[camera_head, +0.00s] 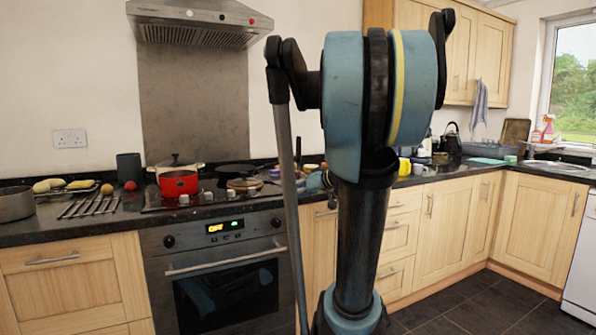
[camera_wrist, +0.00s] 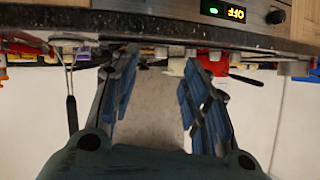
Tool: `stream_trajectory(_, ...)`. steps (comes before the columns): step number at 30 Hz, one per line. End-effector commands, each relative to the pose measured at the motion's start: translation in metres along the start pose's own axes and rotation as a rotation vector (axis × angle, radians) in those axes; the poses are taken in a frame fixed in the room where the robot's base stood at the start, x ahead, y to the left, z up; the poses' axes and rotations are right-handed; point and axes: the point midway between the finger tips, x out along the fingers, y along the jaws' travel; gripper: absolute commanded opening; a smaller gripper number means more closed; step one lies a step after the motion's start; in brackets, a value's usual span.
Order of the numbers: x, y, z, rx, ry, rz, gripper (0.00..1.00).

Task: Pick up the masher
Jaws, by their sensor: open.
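A thin wire tool with a black handle (camera_wrist: 72,115), which looks like the masher, shows in the wrist view, left of my gripper. That view is upside down, so the handle points up from the counter. My gripper (camera_wrist: 161,66) is open, with blue-padded fingers on both sides of an empty gap. The tool is outside the left finger, apart from it as far as I can tell. In the head view my arm blocks that part of the counter, and I cannot make out the masher there.
The dark counter (camera_head: 60,228) runs along the wall above an oven (camera_head: 225,260). A red pot (camera_head: 179,183) stands on the hob, and a wire rack (camera_head: 90,207) lies farther left. A yellow mug (camera_head: 404,167) and a kettle (camera_head: 451,138) stand to the right.

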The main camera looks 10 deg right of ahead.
Motion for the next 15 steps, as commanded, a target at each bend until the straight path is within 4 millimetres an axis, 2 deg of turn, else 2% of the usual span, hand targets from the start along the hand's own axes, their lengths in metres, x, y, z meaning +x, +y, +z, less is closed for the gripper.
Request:
stream_trajectory(1, 0.001, 0.02, -0.023, -0.019, 0.066, 0.015, 0.42)
stream_trajectory(3, 0.0, 0.045, -0.053, -0.054, 0.16, 0.04, 0.42)
stream_trajectory(6, -0.005, 0.081, -0.088, -0.096, 0.275, 0.087, 0.42)
stream_trajectory(10, -0.014, 0.117, -0.118, -0.134, 0.379, 0.145, 0.42)
stream_trajectory(15, -0.02, 0.141, -0.135, -0.157, 0.442, 0.188, 0.42)
